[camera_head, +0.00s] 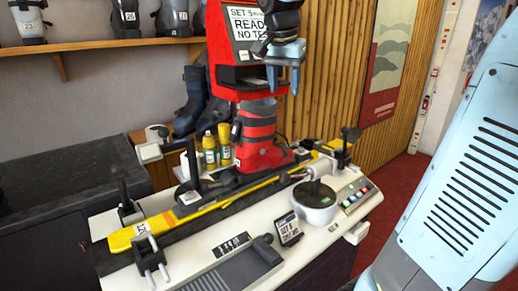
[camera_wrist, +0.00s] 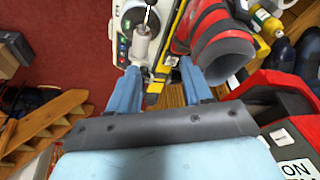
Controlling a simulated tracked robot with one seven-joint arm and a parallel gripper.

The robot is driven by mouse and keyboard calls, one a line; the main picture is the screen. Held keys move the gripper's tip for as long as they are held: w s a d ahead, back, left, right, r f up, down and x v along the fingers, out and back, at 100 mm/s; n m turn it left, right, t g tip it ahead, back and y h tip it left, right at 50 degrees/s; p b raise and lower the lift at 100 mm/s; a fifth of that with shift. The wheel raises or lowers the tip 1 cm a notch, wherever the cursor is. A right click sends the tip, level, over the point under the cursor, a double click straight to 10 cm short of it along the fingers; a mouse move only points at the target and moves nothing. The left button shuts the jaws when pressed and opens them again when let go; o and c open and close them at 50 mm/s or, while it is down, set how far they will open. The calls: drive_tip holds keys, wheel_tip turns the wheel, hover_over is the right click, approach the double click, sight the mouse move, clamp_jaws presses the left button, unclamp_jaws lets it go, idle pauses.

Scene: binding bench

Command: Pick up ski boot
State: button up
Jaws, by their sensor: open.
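The ski boot (camera_head: 262,152), red with dark bands, stands upright on the binding bench (camera_head: 335,228), at the yellow ski (camera_head: 190,215). In the wrist view the boot (camera_wrist: 208,25) shows its open grey cuff towards me, right of the fingers. My gripper (camera_head: 284,80) hangs above and slightly right of the boot in the head view, fingers pointing down, apart and empty. In the wrist view my gripper (camera_wrist: 160,80) has its two blue fingers spread, with bench parts and the ski between and beyond them. The boot is not between the fingers.
A red display machine (camera_head: 225,40) stands close behind the boot. Yellow-topped bottles (camera_head: 210,150) stand left of it. Dark boots (camera_head: 190,100) stand behind, and more line the wall shelf (camera_head: 90,48).

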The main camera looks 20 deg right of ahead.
sight(270, 105)
drive_tip(key=w+a+r+m+g+h, duration=0.1)
drive_tip(key=w+m, duration=0.2)
drive_tip(key=w, duration=0.3)
drive_tip(key=w+a+r+m+h, duration=0.1)
drive_tip(key=w+a+m, duration=0.1)
drive_tip(key=w, duration=0.3)
drive_tip(key=x, duration=0.8)
drive_tip(key=shift+f, duration=0.15)
drive_tip(key=shift+a+x, duration=0.2)
drive_tip(key=shift+x, duration=2.4)
drive_tip(key=shift+w+f, duration=0.1)
clamp_jaws()
